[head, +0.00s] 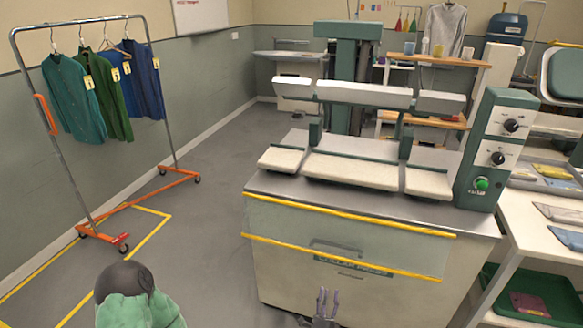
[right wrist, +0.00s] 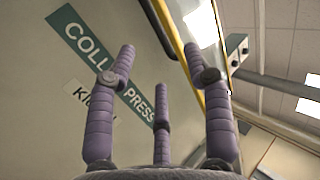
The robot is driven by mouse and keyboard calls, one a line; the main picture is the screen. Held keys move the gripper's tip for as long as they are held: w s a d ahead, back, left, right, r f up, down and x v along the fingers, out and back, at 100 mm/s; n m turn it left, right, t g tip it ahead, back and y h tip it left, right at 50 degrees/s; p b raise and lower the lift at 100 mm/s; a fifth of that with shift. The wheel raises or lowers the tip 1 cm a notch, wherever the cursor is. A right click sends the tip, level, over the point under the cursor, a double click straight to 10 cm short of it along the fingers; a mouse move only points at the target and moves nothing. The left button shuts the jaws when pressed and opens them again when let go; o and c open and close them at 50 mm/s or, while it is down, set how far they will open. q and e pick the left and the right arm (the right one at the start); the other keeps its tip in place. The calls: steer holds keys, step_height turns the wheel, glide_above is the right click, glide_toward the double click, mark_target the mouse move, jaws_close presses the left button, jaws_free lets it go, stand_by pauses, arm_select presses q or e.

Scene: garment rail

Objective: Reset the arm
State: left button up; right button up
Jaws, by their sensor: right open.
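My right gripper (head: 328,293) is low at the bottom middle of the head view, in front of the collar press (head: 350,285). In the right wrist view its purple fingers (right wrist: 160,66) are spread apart with nothing between them. The press front and its green label (right wrist: 85,38) fill the left of that view, beyond the fingers. The gripper looks apart from the press, though the exact gap is hard to tell. My left gripper is not in view.
A garment rail (head: 60,150) with several shirts stands at the left on an orange wheeled base. Floor between rail and press is clear. A white side table (head: 530,215) with folded packets and a green tray (head: 497,277) is close at the right.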

steer(key=w+f+n+g+y+p, duration=0.2)
steer(key=w+f+n+g+y, duration=0.25)
steer(key=n+g, duration=0.2)
steer(key=s+a+f+n+g+y, duration=0.1)
steer(key=s+f+n+g+y, duration=0.25)
steer(key=s+g, duration=0.45)
steer(key=s+a+r+n+g+p, duration=0.1)
steer(key=s+r+n+g, duration=0.1)
steer(key=s, duration=0.9)
steer(key=s+r+n+g+y+p, duration=0.1)
steer(key=s+r+g, duration=0.3)
steer(key=s, duration=0.8)
steer(key=s+a+r+n+g, duration=0.1)
steer(key=s+r+n+g, duration=0.2)
steer(key=s, duration=0.9)
steer(key=shift+s+a+r+n+g+y+p, duration=0.15)
steer(key=shift+a+r+n+g+y+p, duration=0.2)
steer(key=shift+r+g, duration=0.35)
steer(key=shift+f, duration=0.1)
